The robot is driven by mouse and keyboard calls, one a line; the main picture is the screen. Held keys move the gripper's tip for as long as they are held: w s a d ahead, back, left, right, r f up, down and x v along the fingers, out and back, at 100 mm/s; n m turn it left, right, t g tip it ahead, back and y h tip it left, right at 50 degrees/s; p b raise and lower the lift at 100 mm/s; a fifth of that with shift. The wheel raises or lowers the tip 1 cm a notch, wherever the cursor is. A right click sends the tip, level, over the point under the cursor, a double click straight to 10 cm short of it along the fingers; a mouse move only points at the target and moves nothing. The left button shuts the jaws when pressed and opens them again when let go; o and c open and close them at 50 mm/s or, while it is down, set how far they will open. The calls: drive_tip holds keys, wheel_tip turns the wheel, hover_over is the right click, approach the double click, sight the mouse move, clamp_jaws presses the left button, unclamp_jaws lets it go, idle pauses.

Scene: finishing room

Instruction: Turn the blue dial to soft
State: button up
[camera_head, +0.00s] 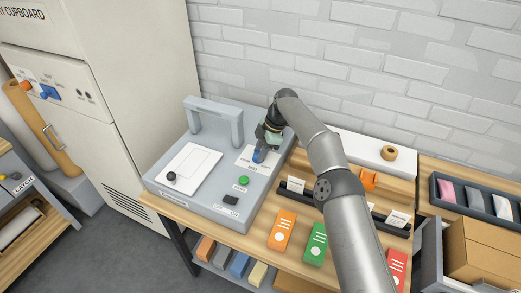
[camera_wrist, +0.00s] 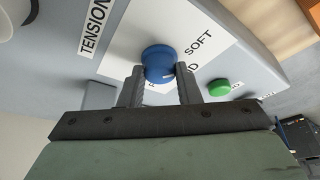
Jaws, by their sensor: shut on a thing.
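The blue dial (camera_head: 259,156) sits on a white label panel on the sloped top of a grey machine (camera_head: 221,214). In the wrist view the blue dial (camera_wrist: 158,63) is between the two fingers of my gripper (camera_wrist: 158,75), which is shut on it. The word SOFT (camera_wrist: 198,43) is printed to the right of the dial there. Other lettering below the dial is partly hidden by the fingers. The dial's pointer direction cannot be made out clearly. In the head view my gripper (camera_head: 262,147) reaches down onto the dial from above.
A green button (camera_head: 243,180) and a dark switch (camera_head: 231,200) lie near the dial. A black knob (camera_head: 171,176) sits on a white plate to the left. The machine's grey handle (camera_head: 214,124) rises behind. Orange and green cards (camera_head: 315,242) lie on the bench to the right.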

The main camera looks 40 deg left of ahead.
drive_tip(key=shift+d+f, duration=0.1)
drive_tip(key=o, duration=1)
drive_tip(key=shift+p+v, duration=1.85)
drive_tip(key=shift+v, duration=1.95)
